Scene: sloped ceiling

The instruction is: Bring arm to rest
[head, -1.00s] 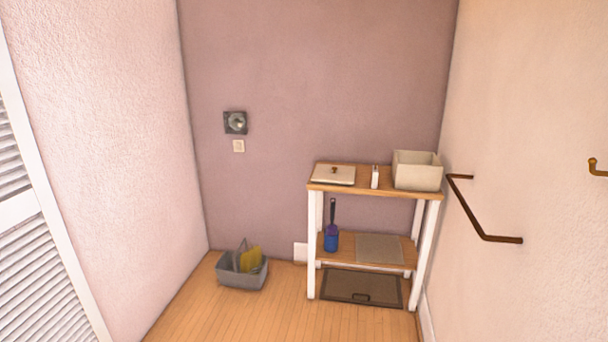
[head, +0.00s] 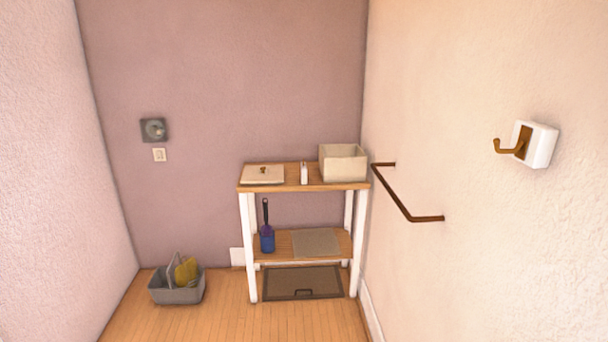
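Neither of my arms nor grippers shows in the head view, so their pose and whether they are open or shut cannot be seen.
A wooden shelf unit (head: 285,186) with white legs stands in the back right corner, bearing a cream box (head: 344,164). A grey caddy (head: 176,296) sits on the floor at left. A brown rail (head: 405,205) and a hook (head: 520,142) project from the right wall. Floor between is clear.

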